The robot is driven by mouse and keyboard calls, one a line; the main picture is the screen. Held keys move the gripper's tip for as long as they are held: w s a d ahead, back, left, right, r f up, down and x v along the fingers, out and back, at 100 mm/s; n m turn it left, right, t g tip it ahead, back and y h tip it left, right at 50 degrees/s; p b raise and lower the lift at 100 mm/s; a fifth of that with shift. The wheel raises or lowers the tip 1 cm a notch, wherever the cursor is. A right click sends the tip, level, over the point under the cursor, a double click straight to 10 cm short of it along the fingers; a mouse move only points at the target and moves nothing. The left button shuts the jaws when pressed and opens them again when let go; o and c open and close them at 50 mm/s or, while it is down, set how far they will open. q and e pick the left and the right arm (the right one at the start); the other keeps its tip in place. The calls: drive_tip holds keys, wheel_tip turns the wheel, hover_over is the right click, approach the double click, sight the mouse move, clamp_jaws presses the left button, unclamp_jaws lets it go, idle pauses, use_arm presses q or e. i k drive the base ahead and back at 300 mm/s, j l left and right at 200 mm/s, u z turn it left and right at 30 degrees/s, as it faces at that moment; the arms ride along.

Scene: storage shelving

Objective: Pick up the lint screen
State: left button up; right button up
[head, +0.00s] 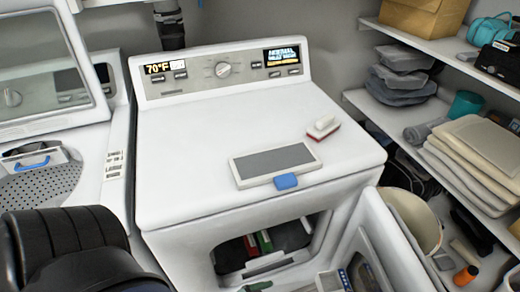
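The lint screen (273,163) is a flat grey mesh panel in a white frame with a blue tab at its front edge. It lies flat on top of the white dryer (220,125), near the front edge, with the tab toward me. A black part of my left arm shows at the lower left corner, well apart from the screen. No fingertips of my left gripper are visible. My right arm and gripper are outside the view.
A small red and white brush (323,128) lies right behind the screen. A washer (60,110) with its lid raised stands at left. The dryer door (385,245) hangs open at front right. Shelves at right hold folded towels (475,150). The dryer top is otherwise clear.

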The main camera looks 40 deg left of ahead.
sight(280, 165)
drive_tip(key=u, duration=1.2)
